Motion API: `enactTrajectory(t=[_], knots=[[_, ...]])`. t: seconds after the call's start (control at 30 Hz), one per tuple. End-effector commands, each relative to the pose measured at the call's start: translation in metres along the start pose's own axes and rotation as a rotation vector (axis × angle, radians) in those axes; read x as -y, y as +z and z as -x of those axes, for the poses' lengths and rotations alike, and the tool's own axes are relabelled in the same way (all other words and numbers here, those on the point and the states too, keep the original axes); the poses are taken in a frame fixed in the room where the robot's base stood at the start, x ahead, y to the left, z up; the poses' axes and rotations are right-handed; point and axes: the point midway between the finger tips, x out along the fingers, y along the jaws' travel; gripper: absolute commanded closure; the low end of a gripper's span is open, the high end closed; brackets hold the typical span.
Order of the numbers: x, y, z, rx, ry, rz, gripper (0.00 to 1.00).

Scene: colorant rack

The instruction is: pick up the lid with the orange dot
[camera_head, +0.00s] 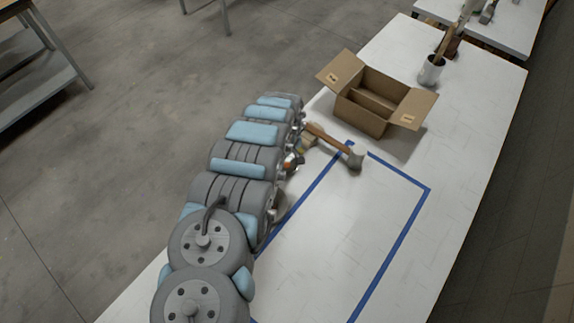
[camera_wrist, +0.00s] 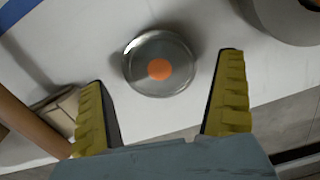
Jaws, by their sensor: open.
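The lid (camera_wrist: 160,69) is a round, shiny silver disc with an orange dot at its middle, lying on the white table in the wrist view. My gripper (camera_wrist: 163,70) is open, its two yellow ridged fingers apart and empty. The lid shows beyond the fingertips and between them, closer to the left finger in line. Whether the fingers are at the lid's height I cannot tell. In the head view my arm mostly hides the gripper, and a small orange patch (camera_head: 291,161) shows beside it; the lid is not clear there.
A mallet (camera_head: 325,137) with a wooden handle lies close to my wrist. An open cardboard box (camera_head: 361,120) and a cup of tools (camera_head: 431,71) stand farther back. A grey round object (camera_wrist: 285,20) is near the lid. The blue-taped area (camera_head: 330,240) is largely clear.

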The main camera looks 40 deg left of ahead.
Motion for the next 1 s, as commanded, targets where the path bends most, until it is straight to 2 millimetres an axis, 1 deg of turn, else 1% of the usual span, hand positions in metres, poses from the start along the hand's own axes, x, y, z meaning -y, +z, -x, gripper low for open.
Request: enactTrajectory(t=[0.13, 0.3, 0.7, 0.73, 0.77, 0.8, 0.83, 1.0], knots=[[0.0, 0.001, -0.011, 0.002, 0.001, 0.0, 0.0], [-0.001, 0.0, -0.019, 0.001, 0.001, 0.0, 0.0], [0.0, 0.0, -0.022, 0.001, 0.0, 0.001, 0.0], [0.0, 0.0, -0.022, 0.001, 0.0, 0.001, 0.06], [0.0, 0.0, -0.022, 0.001, 0.0, 0.001, 0.14], [0.0, 0.0, -0.022, 0.001, 0.0, 0.001, 0.26], [0.0, 0.0, -0.022, 0.001, 0.0, 0.001, 0.34], [0.0, 0.0, -0.022, 0.001, 0.0, 0.001, 0.36]])
